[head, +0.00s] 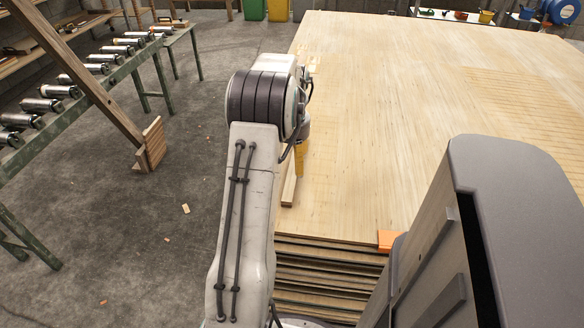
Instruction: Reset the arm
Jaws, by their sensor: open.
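My arm rises from the bottom of the head view and bends at a dark-banded joint, with its far end over the near left part of the veneer stack (385,130). My gripper (301,160) is mostly hidden behind the arm; only a yellow part shows below the wrist, and the jaws are open. A narrow pale wood strip (288,190) lies by the stack's left edge, just below the gripper in the picture. I cannot tell whether they touch. I see nothing held.
An orange piece (389,240) sits at the stack's near edge. A green-framed roller conveyor (85,85) stands at left, near a slanted wooden post (85,78). Yellow (279,10) and green (254,9) bins stand behind.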

